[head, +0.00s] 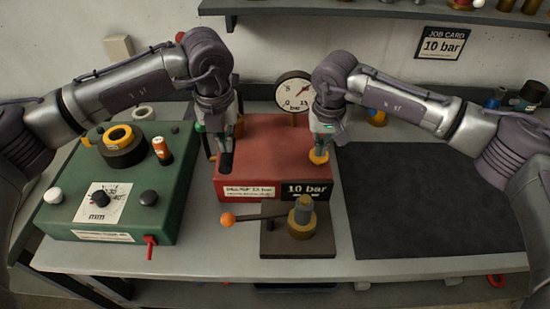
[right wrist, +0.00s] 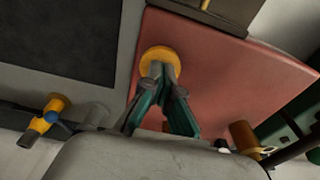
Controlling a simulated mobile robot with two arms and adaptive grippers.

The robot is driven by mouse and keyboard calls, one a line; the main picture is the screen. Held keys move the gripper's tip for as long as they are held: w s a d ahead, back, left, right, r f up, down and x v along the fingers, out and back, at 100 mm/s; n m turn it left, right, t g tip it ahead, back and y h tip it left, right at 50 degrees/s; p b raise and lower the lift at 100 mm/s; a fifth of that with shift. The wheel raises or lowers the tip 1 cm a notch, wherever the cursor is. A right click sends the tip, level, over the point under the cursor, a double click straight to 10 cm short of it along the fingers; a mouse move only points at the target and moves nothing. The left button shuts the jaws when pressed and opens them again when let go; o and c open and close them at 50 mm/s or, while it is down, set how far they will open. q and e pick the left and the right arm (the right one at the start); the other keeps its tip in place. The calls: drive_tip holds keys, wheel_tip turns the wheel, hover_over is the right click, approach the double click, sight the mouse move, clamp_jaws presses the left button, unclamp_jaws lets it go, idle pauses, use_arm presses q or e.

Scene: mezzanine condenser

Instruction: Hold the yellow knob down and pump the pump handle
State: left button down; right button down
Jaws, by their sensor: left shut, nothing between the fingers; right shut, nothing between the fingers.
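The yellow knob (head: 318,161) is on the right part of the red box's top (head: 268,145). My right gripper (head: 319,150) is shut, with its tips down at the knob. The right wrist view shows the tips against the round yellow knob (right wrist: 156,54); I cannot tell how far it is pressed. The pump (head: 302,219) stands on a dark plate in front of the red box. Its pump handle, a dark rod with an orange ball (head: 228,220), points left. My left gripper (head: 226,160) is shut and empty over the red box's left edge, behind and above the ball, apart from it.
A gauge (head: 294,91) stands behind the red box; its reading is too small to tell. A green box (head: 120,205) with knobs and a red valve (head: 150,241) is at left. A black mat (head: 430,200) lies clear at right. A job card (head: 441,43) reads 10 bar.

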use_arm(q)
wheel_tip(320, 180, up, 10)
idle(0.5)
wheel_tip(320, 180, up, 7)
idle(0.6)
